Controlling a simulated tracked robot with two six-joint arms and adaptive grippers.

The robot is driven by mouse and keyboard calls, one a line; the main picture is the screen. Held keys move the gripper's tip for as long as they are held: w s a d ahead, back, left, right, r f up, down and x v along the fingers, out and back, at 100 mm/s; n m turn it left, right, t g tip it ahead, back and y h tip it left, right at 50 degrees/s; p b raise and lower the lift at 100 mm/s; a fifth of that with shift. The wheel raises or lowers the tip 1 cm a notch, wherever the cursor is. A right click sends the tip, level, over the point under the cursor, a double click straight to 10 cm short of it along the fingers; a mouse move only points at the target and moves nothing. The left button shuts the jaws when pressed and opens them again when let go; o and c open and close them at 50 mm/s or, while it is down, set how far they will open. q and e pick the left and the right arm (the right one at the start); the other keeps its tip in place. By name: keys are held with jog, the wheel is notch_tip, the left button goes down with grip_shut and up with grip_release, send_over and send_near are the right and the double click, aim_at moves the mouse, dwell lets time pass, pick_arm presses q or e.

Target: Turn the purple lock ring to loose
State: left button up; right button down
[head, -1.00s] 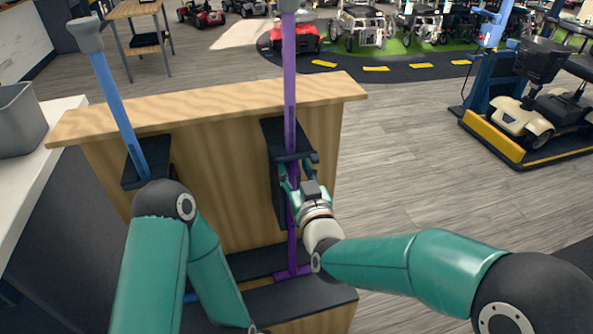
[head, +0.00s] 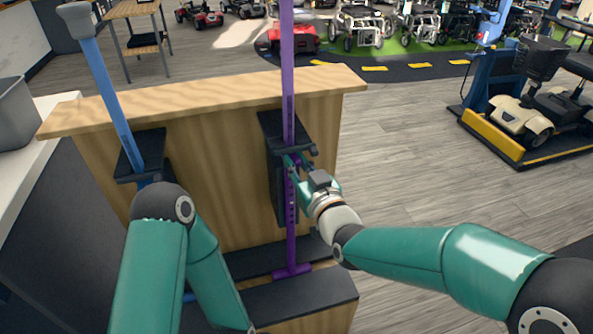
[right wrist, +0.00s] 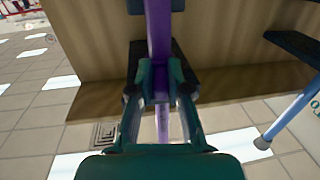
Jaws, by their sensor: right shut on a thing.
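The purple pole (head: 290,105) stands upright in a black bracket on the wooden stand. My right gripper (head: 292,163) is shut around it just below the bracket. In the right wrist view my right gripper (right wrist: 158,88) has its fingers on both sides of the purple pole (right wrist: 158,30). The purple lock ring is mostly hidden between the fingers, and its edges cannot be made out. Below the grip, the lower purple tube shows a line of small holes. My left arm reaches in at the left, but its gripper is out of the picture.
A blue pole (head: 108,90) with a grey top leans in another black bracket at the left of the wooden stand (head: 225,100). A grey bin (head: 15,115) sits on a white counter at the far left. The floor (head: 400,150) right of the stand is clear.

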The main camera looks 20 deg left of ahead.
jog(key=shift+w+d+f+n+g+y, duration=0.1)
jog(key=shift+w+d+n+g+y, duration=0.1)
jog(key=shift+d+n+g+y, duration=0.15)
jog(key=shift+w+n+g+y+b, duration=0.1)
jog(key=shift+n+g+y+b, duration=0.15)
jog(key=shift+g+y+b, duration=0.1)
pick_arm(q)
notch_tip(320, 180, up, 10)
jog(key=p, duration=1.1)
pick_arm(e)
jog(key=shift+w+d+r+n+g+y, duration=0.1)
jog(key=shift+w+n+g+y, duration=0.25)
jog(key=shift+n+g+y, duration=0.8)
jog(key=shift+w+d+r+n+g+y, duration=0.15)
jog(key=shift+w+n+g+y, duration=0.25)
jog(key=shift+n+g, duration=1.4)
jog(key=shift+w+d+f+n+g+y, duration=0.1)
jog(key=shift+w+n+g+y, duration=0.45)
jog(key=shift+g, duration=1.7)
jog(key=shift+s, duration=0.25)
jog(key=c, duration=1.1)
grip_release()
